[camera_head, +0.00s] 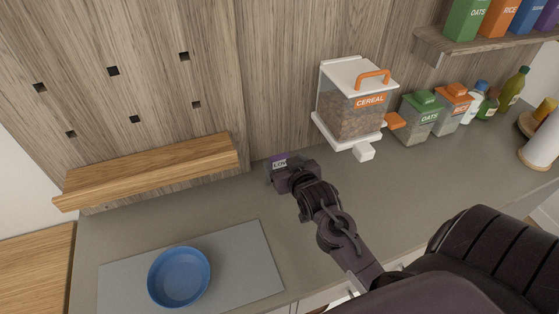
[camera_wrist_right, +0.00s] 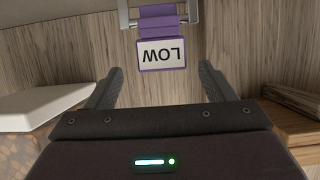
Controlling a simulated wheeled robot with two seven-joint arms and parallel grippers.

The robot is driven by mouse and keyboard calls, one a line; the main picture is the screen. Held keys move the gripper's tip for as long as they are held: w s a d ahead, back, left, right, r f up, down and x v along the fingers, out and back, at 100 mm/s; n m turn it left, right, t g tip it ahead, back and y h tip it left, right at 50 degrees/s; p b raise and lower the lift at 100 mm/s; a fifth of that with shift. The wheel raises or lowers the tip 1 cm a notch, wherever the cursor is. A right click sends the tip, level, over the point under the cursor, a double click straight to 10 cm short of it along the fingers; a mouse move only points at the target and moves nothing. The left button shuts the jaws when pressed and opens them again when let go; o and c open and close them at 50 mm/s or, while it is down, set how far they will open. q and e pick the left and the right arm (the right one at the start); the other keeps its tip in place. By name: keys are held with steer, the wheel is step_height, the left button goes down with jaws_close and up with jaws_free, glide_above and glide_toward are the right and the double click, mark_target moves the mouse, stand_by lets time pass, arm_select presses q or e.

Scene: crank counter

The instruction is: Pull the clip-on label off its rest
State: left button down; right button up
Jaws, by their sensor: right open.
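The clip-on label is purple with a white face reading "LOW". It shows in the right wrist view (camera_wrist_right: 161,53), upside down, hanging from a metal bar, its rest (camera_wrist_right: 160,20). Most of the rest is hidden behind the gripper in the head view. My left gripper is not in view.
A cereal dispenser (camera_head: 352,105) hangs on the wall to the right of my gripper. A wooden ledge (camera_head: 150,172) is at left. A blue bowl (camera_head: 179,277) sits on a grey mat (camera_head: 245,262). Oats (camera_head: 422,112) and rice containers stand right.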

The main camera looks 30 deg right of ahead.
mark_target(281, 160)
steer(key=x, duration=0.3)
steer(key=shift+a+p, duration=0.1)
steer(key=shift+p, duration=0.3)
steer(key=shift+w+f, duration=0.35)
steer(key=shift+w, duration=0.25)
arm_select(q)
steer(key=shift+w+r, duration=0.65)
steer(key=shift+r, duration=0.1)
arm_select(e)
steer(key=c, duration=1.1)
